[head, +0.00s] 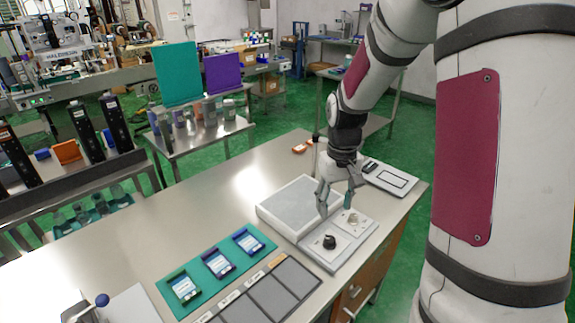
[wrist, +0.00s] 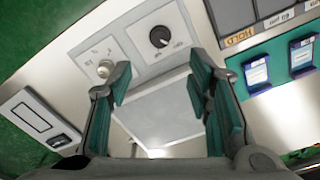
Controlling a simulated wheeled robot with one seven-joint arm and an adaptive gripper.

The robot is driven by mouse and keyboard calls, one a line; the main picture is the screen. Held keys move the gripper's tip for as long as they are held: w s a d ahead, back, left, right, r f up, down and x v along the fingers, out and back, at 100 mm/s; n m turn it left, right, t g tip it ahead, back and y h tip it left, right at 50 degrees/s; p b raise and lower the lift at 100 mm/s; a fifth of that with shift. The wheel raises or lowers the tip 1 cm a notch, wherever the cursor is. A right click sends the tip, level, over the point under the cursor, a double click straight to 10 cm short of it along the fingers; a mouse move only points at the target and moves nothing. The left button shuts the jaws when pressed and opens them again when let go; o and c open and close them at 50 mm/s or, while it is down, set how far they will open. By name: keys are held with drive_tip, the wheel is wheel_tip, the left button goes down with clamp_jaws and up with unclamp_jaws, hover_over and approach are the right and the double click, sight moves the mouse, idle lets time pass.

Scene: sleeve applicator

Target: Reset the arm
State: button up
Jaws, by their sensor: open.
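My arm (head: 375,75) reaches down from the upper right in the head view. My gripper (head: 336,205) is open and empty, fingers pointing down above the control panel (head: 322,258) of a pale flat-topped device (head: 298,205). In the wrist view the two green-padded fingers of my gripper (wrist: 160,72) are spread apart with nothing between them. A black knob (wrist: 159,37) and a pale knob (wrist: 105,68) sit on the panel beyond the fingertips. Contact with the panel is not clear, but the fingers look raised above it.
A green board (head: 216,262) holds three small labelled devices. Grey mats (head: 270,292) lie in front of it. A white device with a framed panel (head: 390,179) is at the right table edge. An orange object (head: 303,146) lies behind. The middle-left steel tabletop (head: 150,235) is clear.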

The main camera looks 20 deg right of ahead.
drive_tip(key=s+a+r+t, duration=0.2)
drive_tip(key=s+a+r, duration=0.4)
drive_tip(key=s+r, duration=0.3)
drive_tip(key=s+a+r+n+t, duration=0.1)
drive_tip(key=s+a+r+t, duration=0.2)
drive_tip(key=s+a+r, duration=0.4)
drive_tip(key=s+r, duration=0.2)
drive_tip(key=s, duration=0.1)
drive_tip(key=shift+r, duration=0.15)
drive_tip(key=shift+s, duration=0.1)
